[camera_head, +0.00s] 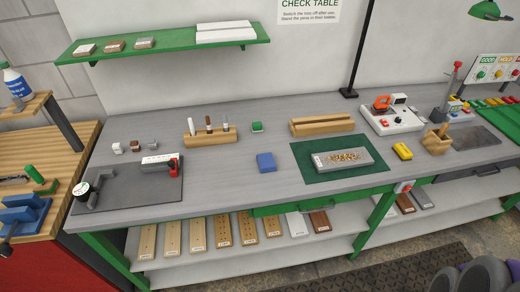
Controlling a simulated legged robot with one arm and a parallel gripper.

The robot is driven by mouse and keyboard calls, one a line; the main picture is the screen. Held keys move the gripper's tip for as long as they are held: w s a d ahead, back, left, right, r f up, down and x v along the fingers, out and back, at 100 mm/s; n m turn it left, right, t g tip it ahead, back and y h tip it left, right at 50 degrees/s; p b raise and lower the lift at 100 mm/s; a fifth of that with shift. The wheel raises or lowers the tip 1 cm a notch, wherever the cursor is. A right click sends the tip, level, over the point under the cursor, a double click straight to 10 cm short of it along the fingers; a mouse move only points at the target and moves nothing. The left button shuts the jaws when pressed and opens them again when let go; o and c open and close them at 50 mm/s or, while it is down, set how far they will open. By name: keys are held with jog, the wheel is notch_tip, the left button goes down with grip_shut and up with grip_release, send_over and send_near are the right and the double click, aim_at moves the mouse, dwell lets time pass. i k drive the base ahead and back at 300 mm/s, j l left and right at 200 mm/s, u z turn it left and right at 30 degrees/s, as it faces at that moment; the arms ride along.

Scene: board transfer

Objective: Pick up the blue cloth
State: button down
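The blue cloth (266,162) looks like a small, flat, folded square. It lies on the grey worktop (235,185) near the front edge, just left of the green mat (312,174). It is apart from the mat and nothing covers it. My gripper is not in view.
A grey block with yellowish bits (342,158) lies on the mat. A dark pad with a gauge and red clamp (130,186) is at left. The worktop around the cloth is clear.

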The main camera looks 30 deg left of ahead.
aim_at(265, 161)
jog(key=u, duration=1.3)
